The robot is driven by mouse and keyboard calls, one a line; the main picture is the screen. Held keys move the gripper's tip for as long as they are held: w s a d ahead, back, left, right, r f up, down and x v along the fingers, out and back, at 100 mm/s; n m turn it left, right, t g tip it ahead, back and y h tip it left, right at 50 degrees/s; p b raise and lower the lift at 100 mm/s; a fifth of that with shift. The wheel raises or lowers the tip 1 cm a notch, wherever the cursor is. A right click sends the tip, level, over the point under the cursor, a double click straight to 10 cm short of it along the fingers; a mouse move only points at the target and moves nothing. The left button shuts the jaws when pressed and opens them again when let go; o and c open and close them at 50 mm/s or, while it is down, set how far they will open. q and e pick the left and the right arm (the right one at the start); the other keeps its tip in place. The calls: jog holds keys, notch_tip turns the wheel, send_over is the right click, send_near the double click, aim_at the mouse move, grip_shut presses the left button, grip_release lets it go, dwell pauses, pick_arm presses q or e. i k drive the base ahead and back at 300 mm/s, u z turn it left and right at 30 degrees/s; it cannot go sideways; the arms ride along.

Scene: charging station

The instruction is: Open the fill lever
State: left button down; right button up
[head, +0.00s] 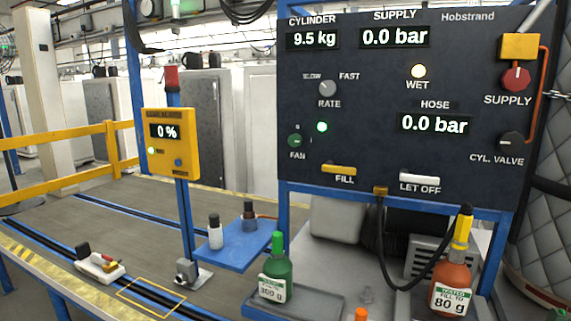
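The fill lever (339,169) is a short yellow bar, lying level just above the FILL label near the bottom of the dark control panel (370,120). A similar white lever (419,178) sits to its right above the LET OFF label. The panel reads 9.5 kg for cylinder, 0.0 bar for supply and 0.0 bar for hose. Neither of my grippers shows in the head view.
Below the panel stand a green bottle (276,275) and an orange bottle (453,278) with a yellow top. A black hose (383,235) hangs under the panel. A yellow box (170,143) reading 0 % stands on a blue post at left. The space before the fill lever looks clear.

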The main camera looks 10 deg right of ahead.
aim_at(330, 167)
jog(key=u, duration=0.15)
jog(key=i, duration=0.9)
jog(key=z, duration=0.25)
